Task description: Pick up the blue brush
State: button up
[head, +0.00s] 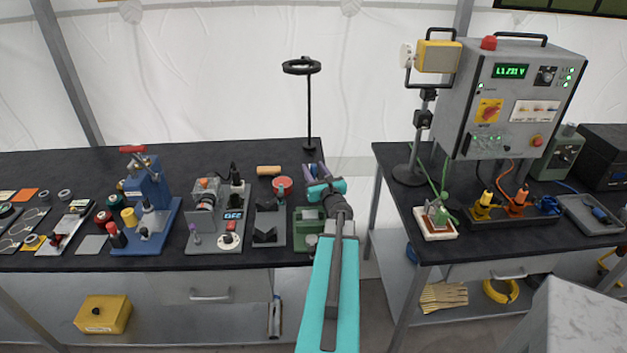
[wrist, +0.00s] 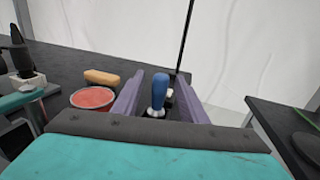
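The blue brush (wrist: 157,95) shows in the wrist view as an upright rounded blue handle with a pale lower part. It stands near the back right of the left bench. My gripper (wrist: 158,98) has its two purple fingers apart, one on each side of the blue handle, with visible gaps. The handle looks farther out, near the fingertips; I cannot tell whether it is fully between them. In the head view my gripper (head: 316,170) is over the bench's right end, and the brush is mostly hidden there.
A red round dish (wrist: 93,97) and a tan cylinder (wrist: 101,77) lie left of my gripper. A black lamp stand (head: 309,110) rises just behind. A green block (head: 305,228) sits in front. A gap separates the right bench (head: 400,165).

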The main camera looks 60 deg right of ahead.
jog(key=shift+p+x, duration=1)
jog(key=shift+x, duration=1.5)
grip_shut()
